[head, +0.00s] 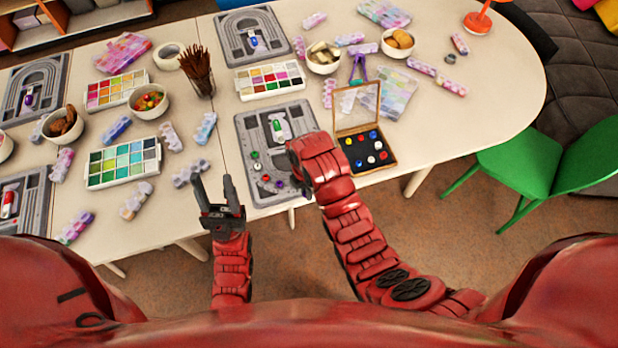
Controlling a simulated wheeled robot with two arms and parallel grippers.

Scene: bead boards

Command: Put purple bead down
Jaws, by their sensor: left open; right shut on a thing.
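The grey bead board (241,130) lies at the table's front edge, with a small white-and-green item (277,128) in its middle. My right gripper (297,178) is low over the board's right edge, pointing down. My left gripper (214,190) is open and empty, in front of the table left of the board.
An open wooden box (388,163) with several coloured beads stands just right of the board, close to my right wrist. A white paint palette (270,82) lies behind the board. A cup of brown sticks (199,80) stands behind left. A green chair (545,160) is at the right.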

